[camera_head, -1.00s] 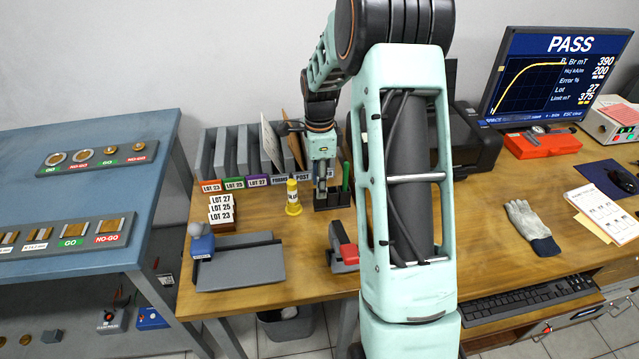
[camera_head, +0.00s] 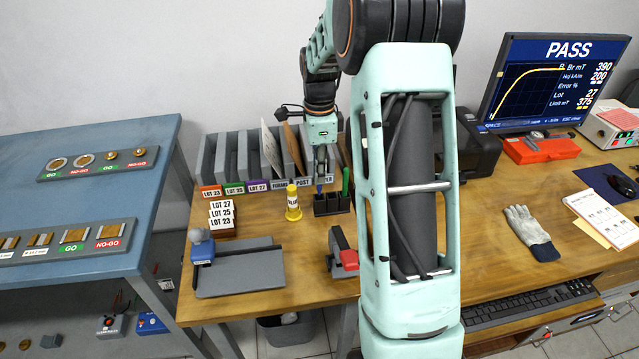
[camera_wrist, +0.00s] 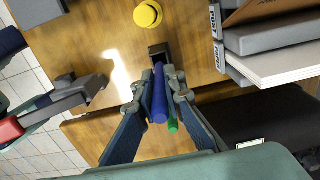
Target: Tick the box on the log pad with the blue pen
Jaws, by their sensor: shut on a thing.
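My gripper (camera_wrist: 160,90) is shut on the blue pen (camera_wrist: 160,100), which stands upright between the fingers. In the head view my gripper (camera_head: 321,168) is above the black pen holder (camera_head: 340,203), and a short blue length of the pen (camera_head: 319,186) shows below the fingers. Its lower end is at the holder; I cannot tell if it is clear of the rim. A green pen (camera_head: 346,181) stands in the holder beside it and also shows in the wrist view (camera_wrist: 172,125). A printed white sheet on a pad (camera_head: 600,216), possibly the log pad, lies at the right.
A yellow bottle (camera_head: 293,204) stands just left of the holder. Grey file slots (camera_head: 225,158) are behind. A red-and-grey clamp-like tool (camera_head: 346,256) is in front. A glove (camera_head: 530,230) and keyboard (camera_head: 530,302) lie right. My arm hides the middle of the desk.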

